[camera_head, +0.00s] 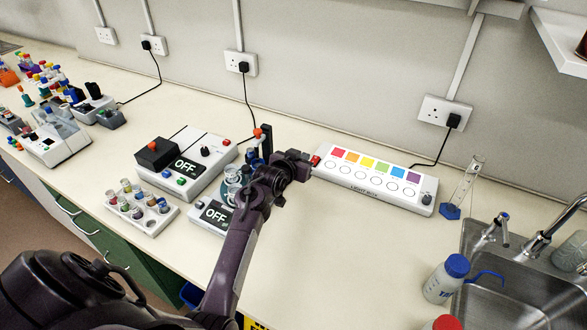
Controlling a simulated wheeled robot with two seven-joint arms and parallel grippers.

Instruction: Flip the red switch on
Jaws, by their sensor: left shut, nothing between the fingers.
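The white light box (352,184) lies along the back of the bench, with a row of coloured squares over a row of round white circles. A small red switch (316,160) sits at its left end. A black knob is at its right end. My left gripper (306,160) is shut and empty, with its tips right beside the red switch. I cannot tell whether they touch it. The switch's position is too small to read. My right gripper is out of view.
Left of my arm stand a white device (212,155) with an "OFF" display, a second "OFF" device (205,226) partly hidden by my arm, and a vial rack (157,222). At right are a measuring cylinder (463,188), a wash bottle (446,283) and a sink. The front centre bench is clear.

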